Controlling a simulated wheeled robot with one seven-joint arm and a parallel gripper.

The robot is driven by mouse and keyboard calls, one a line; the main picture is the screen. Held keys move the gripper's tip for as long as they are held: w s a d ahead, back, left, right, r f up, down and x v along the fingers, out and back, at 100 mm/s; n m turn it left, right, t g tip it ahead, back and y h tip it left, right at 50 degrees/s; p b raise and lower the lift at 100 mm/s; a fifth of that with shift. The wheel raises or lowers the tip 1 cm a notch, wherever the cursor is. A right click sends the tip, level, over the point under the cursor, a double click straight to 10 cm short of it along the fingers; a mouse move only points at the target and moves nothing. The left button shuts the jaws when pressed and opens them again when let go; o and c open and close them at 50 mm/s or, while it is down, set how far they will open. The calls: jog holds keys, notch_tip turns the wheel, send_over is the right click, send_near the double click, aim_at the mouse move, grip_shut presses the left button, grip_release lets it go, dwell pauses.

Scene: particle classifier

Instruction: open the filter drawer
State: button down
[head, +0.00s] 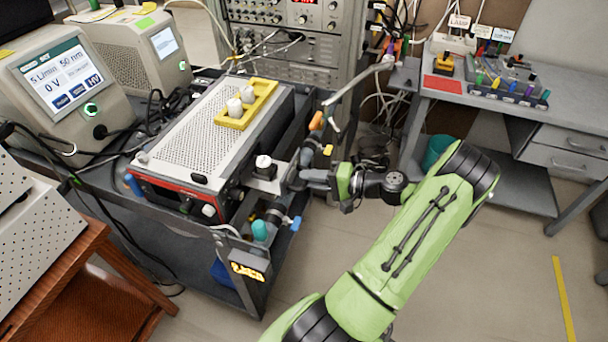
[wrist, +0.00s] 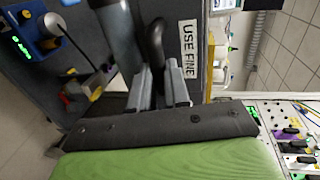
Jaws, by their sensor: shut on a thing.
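My gripper (head: 308,178) is at the right side of the perforated instrument (head: 185,125) on the cart. In the wrist view my gripper (wrist: 161,80) has its two grey fingers closed around a dark curved handle (wrist: 156,42). A label reading "USE FINE" (wrist: 189,48) is beside the handle on a dark grey panel (wrist: 200,15). I cannot tell how far the filter drawer stands out; its body is not clearly visible in either view.
A thick grey tube (wrist: 116,35) runs close to the fingers. The instrument carries a yellow tray (head: 232,120) with white pieces. A small orange display (head: 248,268) hangs at the cart's front corner. A bench (head: 535,110) stands at right.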

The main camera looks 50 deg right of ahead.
jog(key=c, duration=1.1)
grip_release()
jog(key=p+v, duration=0.3)
jog(key=v, duration=1.2)
jog(key=shift+s, duration=0.3)
